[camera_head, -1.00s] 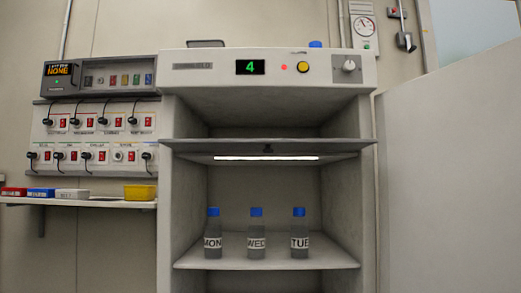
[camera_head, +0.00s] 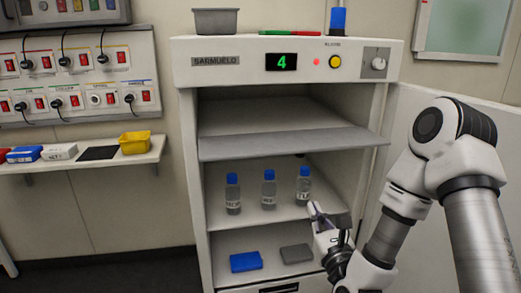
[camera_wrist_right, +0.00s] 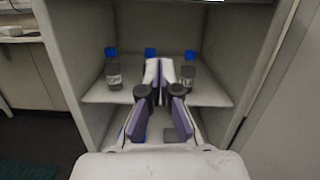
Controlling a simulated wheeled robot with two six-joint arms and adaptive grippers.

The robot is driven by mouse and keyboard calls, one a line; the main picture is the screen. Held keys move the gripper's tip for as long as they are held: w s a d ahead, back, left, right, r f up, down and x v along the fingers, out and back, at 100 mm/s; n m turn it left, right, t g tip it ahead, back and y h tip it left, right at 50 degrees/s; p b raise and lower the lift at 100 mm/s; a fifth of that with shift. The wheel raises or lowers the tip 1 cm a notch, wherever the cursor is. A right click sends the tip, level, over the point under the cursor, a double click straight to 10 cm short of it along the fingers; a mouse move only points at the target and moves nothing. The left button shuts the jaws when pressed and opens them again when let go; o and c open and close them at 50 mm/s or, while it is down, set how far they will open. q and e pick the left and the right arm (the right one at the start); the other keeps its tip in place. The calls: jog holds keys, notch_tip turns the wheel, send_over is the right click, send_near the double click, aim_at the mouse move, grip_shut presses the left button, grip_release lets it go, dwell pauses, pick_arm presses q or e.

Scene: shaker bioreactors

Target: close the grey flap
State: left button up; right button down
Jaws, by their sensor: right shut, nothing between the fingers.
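The grey flap (camera_head: 290,144) lies level across the front of the open cabinet (camera_head: 193,180), above the bottle shelf, its front edge facing me. My right gripper (camera_head: 314,210) is shut and empty. In the head view it is in front of the cabinet, below the flap, by the right end of the bottle shelf. In the right wrist view the closed fingers (camera_wrist_right: 160,68) point toward the shelf and the bottles. I cannot tell whether they touch anything. The flap is not clearly visible there. My left gripper is not in view.
Three blue-capped bottles, one of them on the left (camera_head: 233,194), stand on the shelf (camera_head: 270,218). A blue box (camera_head: 245,262) and a grey box (camera_head: 296,253) lie below. The cabinet's white door (camera_head: 415,120) stands open at right, behind my arm.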

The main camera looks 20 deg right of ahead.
aim_at(294, 144)
pick_arm(q)
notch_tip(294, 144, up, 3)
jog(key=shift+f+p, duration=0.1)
jog(key=shift+p, duration=0.85)
pick_arm(e)
jog(key=w+d+r+m, duration=0.1)
jog(key=w+d+r, duration=0.1)
jog(key=w+r, duration=0.4)
jog(key=x, duration=0.4)
jog(key=shift+a, duration=0.15)
jog(key=shift+r, duration=0.1)
